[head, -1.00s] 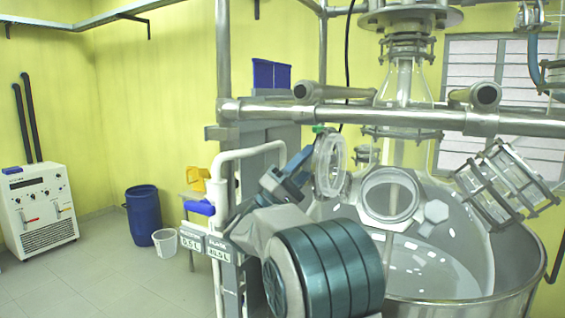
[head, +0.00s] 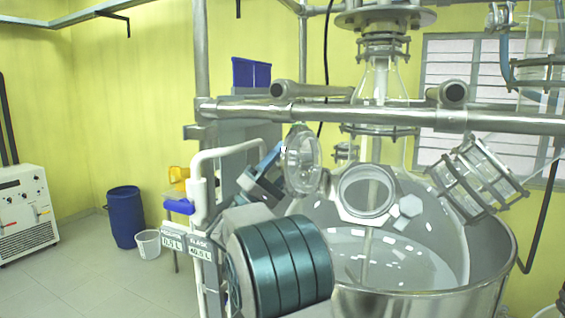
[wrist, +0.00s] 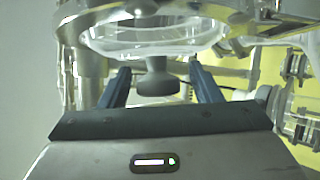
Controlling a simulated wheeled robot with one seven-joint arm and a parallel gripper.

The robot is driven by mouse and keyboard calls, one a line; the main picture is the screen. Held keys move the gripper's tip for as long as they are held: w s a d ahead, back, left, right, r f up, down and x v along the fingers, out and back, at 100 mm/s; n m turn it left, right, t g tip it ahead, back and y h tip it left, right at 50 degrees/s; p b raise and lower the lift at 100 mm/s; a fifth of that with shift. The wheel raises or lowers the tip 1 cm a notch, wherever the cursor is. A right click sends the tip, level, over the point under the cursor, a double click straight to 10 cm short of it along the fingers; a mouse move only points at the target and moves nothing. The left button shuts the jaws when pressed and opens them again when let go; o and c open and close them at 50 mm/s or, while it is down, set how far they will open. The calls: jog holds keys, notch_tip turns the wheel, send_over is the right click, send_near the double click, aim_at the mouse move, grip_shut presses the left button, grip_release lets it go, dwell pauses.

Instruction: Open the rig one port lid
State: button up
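The rig one port lid (head: 303,160) is a round clear-glass disc with a thick rim. It stands swung out to the upper left of the round port (head: 367,190) on the glass vessel, apart from the port's ring. My gripper (head: 280,152) is just left of the lid, partly hidden by my arm. In the wrist view my gripper (wrist: 162,75) has its two blue fingers spread wide. A dark rounded knob (wrist: 157,82) lies between them, with gaps on both sides. The glass disc (wrist: 150,38) shows above the knob.
A steel rail (head: 380,113) crosses above the lid and port. A caged glass cylinder (head: 475,180) is right of the port. The steel vessel bath (head: 430,305) surrounds the lower glass.

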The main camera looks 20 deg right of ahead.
jog(key=shift+a, duration=0.2)
jog(key=b+v, duration=0.7)
jog(key=v, duration=0.6)
jog(key=shift+f, duration=0.3)
jog(key=shift+a, duration=0.15)
